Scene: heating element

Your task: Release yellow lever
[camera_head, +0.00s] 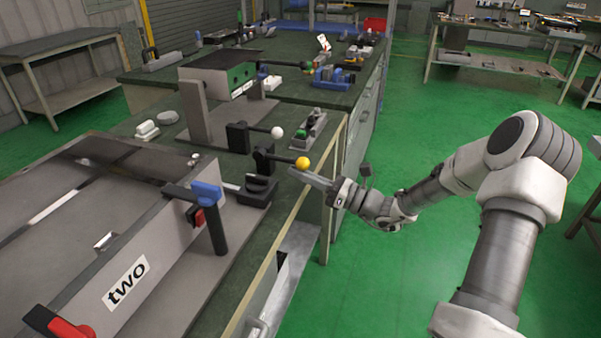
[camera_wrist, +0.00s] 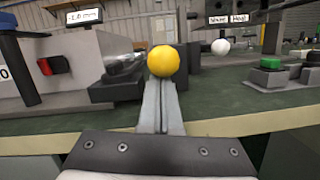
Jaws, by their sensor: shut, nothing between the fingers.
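The yellow lever's ball knob (camera_head: 302,163) sits at the end of a short dark arm on a black block (camera_head: 262,160) near the bench's right edge. In the wrist view the yellow knob (camera_wrist: 163,61) appears right at the tips of my gripper. My gripper (camera_head: 296,173) is shut and empty, its fingers pointing left just below the knob. In the wrist view the closed fingers (camera_wrist: 160,95) run up toward the knob; whether they touch it I cannot tell.
A white-knobbed lever (camera_head: 277,132) stands just behind the yellow one. A green button box (camera_head: 310,130) is to its right. A blue-topped handle (camera_head: 206,191) and a grey panel marked "two" (camera_head: 126,282) stand at front left. The green floor (camera_head: 400,270) right of the bench is open.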

